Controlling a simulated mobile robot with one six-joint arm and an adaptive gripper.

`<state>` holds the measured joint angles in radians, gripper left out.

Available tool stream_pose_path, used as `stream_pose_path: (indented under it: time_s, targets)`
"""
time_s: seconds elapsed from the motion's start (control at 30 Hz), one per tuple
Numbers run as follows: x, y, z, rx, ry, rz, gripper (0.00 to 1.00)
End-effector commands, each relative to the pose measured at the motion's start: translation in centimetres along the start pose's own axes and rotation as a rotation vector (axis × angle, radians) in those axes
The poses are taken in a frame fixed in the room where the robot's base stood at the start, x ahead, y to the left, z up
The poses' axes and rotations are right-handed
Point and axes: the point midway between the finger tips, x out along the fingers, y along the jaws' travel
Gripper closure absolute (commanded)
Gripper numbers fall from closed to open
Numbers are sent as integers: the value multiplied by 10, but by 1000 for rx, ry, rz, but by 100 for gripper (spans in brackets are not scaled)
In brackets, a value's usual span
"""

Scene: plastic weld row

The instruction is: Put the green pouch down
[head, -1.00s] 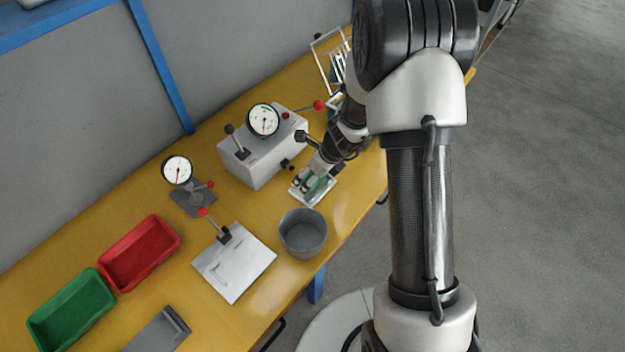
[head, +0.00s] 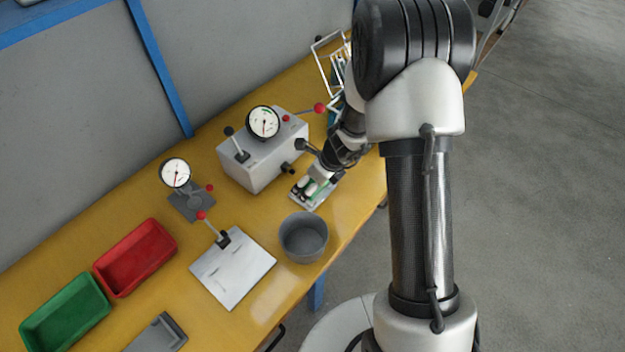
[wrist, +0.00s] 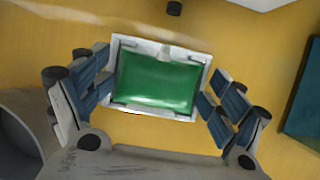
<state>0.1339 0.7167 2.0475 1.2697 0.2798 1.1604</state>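The green pouch (wrist: 158,82) lies flat within the raised edges of a pale grey plate (wrist: 190,52) in the wrist view. My gripper (wrist: 157,92) is open, with its blue-padded fingers spread to either side of the pouch and a gap between them and it. In the head view the pouch shows only as a bit of green (head: 321,186) by my gripper (head: 313,186). The plate (head: 312,203) there is partly hidden by the fingers.
A grey bucket (head: 303,238) stands close in front of the plate. A grey machine with a dial (head: 262,160) stands behind it. A flat press plate (head: 232,272), red bin (head: 135,258) and green bin (head: 66,314) are farther left on the yellow bench (head: 358,210).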

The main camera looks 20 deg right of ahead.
Motion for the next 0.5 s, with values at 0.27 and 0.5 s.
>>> stream_pose_path:
  time_s: [0.27, 0.5]
  targets:
    - [0, 1, -3, 3, 4, 3, 5]
    - [-6, 0, 1, 3, 1, 1, 5]
